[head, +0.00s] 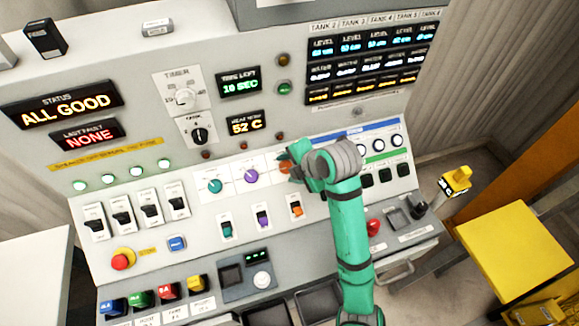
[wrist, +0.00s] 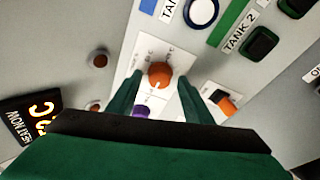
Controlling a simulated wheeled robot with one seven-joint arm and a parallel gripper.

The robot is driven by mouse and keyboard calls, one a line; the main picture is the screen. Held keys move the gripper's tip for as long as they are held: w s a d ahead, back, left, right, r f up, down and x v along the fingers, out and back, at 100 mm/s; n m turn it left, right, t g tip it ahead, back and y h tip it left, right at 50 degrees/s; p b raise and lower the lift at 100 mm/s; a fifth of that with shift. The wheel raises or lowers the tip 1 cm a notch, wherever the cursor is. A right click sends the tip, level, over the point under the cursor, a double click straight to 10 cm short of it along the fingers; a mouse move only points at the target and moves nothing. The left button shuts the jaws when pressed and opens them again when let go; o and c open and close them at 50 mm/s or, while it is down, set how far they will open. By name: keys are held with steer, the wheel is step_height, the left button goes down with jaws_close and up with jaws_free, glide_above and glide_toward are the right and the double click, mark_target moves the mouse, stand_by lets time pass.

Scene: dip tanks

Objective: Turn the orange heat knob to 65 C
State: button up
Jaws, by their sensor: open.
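The orange heat knob (wrist: 158,74) sits on a white plate on the panel, with a pale mark on its face. My gripper (wrist: 159,80) is open, with one green finger on each side of the knob. I cannot tell whether either finger touches it. The heat display (head: 246,123) reads 52 C. It also shows at the left of the wrist view (wrist: 30,115), rotated and partly cut off.
A purple knob (head: 251,176) and a teal knob (head: 214,186) sit left of the orange one. An orange rocker switch (head: 296,209) is below. Small black buttons (head: 385,174) are to the right. A red emergency button (head: 121,260) is at the lower left.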

steer(key=shift+a, duration=0.1)
steer(key=shift+c, duration=0.7)
steer(key=c, duration=0.9)
steer(key=shift+w, duration=0.1)
